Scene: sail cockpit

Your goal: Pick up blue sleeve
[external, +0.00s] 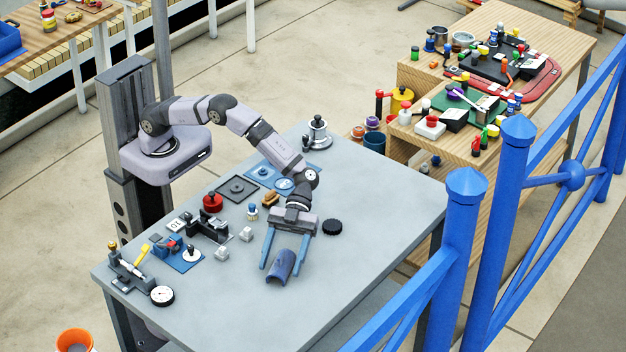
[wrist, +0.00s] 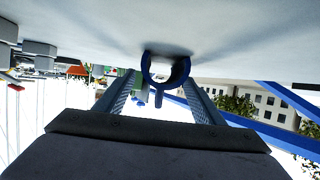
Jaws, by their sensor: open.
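The blue sleeve (external: 283,264) is a short, dark blue curved piece on the grey table, near its front middle. In the wrist view the sleeve (wrist: 149,66) shows end-on as a ring against the tabletop, with a thin blue bar below it. My gripper (external: 280,271) is open, pointing down at the sleeve, with one blue finger on each side of it. In the wrist view my gripper (wrist: 159,77) has its fingertips on either side of the ring. I cannot tell whether either finger touches it.
A black knurled disc (external: 332,227) lies right of my gripper. Small light grey blocks (external: 222,253), a black fixture (external: 208,226) and a red knob (external: 212,202) stand to the left. The table's right front area is clear. A blue railing (external: 462,250) runs beyond the right edge.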

